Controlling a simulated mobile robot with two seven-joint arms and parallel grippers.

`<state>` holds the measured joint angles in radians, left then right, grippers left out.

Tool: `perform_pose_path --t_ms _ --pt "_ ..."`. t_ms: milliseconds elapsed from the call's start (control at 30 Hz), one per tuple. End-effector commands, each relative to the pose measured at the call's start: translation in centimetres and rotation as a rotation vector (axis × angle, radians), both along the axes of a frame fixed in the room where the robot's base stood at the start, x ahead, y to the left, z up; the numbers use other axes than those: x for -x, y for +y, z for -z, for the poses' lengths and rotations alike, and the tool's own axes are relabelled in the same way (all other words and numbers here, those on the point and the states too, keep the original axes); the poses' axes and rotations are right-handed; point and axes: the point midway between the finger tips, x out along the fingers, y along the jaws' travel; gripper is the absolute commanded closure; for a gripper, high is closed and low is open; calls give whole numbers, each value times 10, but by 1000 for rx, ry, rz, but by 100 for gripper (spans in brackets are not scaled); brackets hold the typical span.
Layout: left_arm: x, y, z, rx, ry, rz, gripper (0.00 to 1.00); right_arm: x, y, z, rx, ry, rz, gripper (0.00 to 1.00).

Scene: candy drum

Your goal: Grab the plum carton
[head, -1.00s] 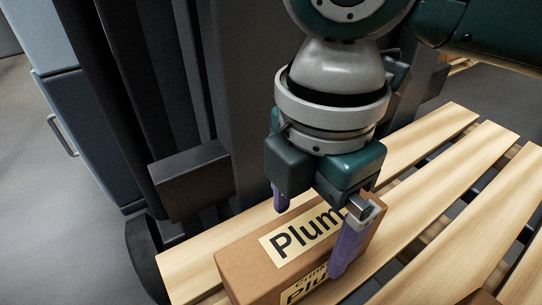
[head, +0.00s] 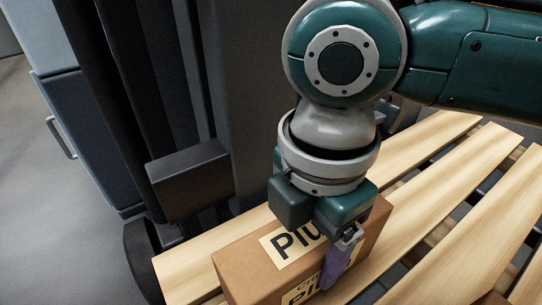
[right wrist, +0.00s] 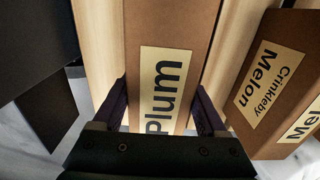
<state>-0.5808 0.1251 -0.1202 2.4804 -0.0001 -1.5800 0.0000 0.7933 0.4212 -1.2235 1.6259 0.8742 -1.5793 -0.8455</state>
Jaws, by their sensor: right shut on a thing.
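The plum carton (head: 240,268) is a brown box with cream labels reading "Plum", lying on a slatted wooden pallet. It also shows in the right wrist view (right wrist: 172,22), between the two purple fingers. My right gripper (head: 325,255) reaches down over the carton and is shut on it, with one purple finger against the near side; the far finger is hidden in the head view. The fingers also show in the right wrist view (right wrist: 162,100), one on each side of the carton. My left gripper is not in view.
The wooden pallet (head: 440,215) has gaps between its slats. A second brown carton labelled "Crinkleby Melon" (right wrist: 262,60) stands close to the right of the plum carton in the right wrist view. A grey-blue cabinet with a handle (head: 85,140) stands at the left.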

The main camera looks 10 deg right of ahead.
Motion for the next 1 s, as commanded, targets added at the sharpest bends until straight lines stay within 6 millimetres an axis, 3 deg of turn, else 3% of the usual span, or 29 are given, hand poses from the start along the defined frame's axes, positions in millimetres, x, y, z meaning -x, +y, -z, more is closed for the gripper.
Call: perform_pose_path --t_ms 67,433,800,1000 --pt "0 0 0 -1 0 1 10 0 0 0 0 0 0 58" --pt "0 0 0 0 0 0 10 0 0 0 0 0 0 100" --pt "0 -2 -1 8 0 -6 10 -1 0 -3 -2 -2 0 100" --pt "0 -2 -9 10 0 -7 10 -1 1 -23 -3 -2 -1 100"
